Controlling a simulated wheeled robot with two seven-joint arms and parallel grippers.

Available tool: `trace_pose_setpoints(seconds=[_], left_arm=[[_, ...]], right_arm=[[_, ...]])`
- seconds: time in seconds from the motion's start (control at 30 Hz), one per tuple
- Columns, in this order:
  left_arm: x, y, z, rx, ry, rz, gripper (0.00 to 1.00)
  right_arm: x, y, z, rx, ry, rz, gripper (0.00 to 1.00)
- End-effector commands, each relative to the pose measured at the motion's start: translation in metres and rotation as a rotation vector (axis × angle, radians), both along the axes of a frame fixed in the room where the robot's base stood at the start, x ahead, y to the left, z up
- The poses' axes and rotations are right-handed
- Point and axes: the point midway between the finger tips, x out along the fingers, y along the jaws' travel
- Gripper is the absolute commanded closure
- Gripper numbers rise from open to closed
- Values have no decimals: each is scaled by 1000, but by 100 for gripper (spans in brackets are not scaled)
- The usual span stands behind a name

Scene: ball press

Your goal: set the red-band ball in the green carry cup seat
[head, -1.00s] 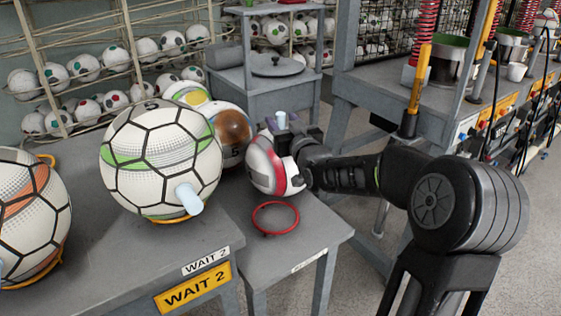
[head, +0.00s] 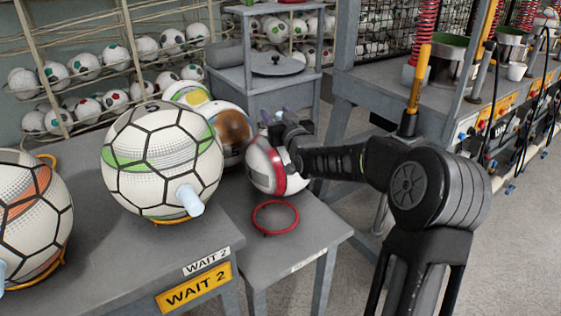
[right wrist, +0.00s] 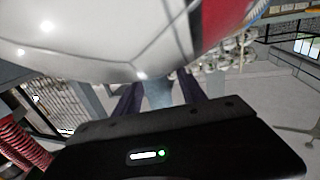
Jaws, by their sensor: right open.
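The red-band ball (head: 268,166), white with a red stripe, rests behind a red ring (head: 275,217) on the small grey table. My right gripper (head: 281,117) is at the ball's upper right side, its jaws open. In the right wrist view the ball (right wrist: 110,35) fills the top, and a pale blue stem (right wrist: 157,93) stands between the purple fingers, apparently not gripped. A metal cup with a green inside (head: 447,58) stands on the bench at the upper right; I cannot tell if it is the carry cup seat. My left gripper is not in view.
A green-patterned ball (head: 160,155) with a pale blue stem sits on the WAIT 2 table (head: 110,262). An orange-patterned ball (head: 30,215) is at the left edge. A brown-patched ball (head: 232,128) stands close behind the red-band ball.

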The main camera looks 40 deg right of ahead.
Motion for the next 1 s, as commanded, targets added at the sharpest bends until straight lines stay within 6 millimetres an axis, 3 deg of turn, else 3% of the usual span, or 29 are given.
trace_pose_setpoints(seconds=[0.6, 1.0], left_arm=[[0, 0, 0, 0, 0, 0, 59], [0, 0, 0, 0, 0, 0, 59]], right_arm=[[0, 0, 0, 0, 0, 0, 100], [0, 0, 0, 0, 0, 0, 100]])
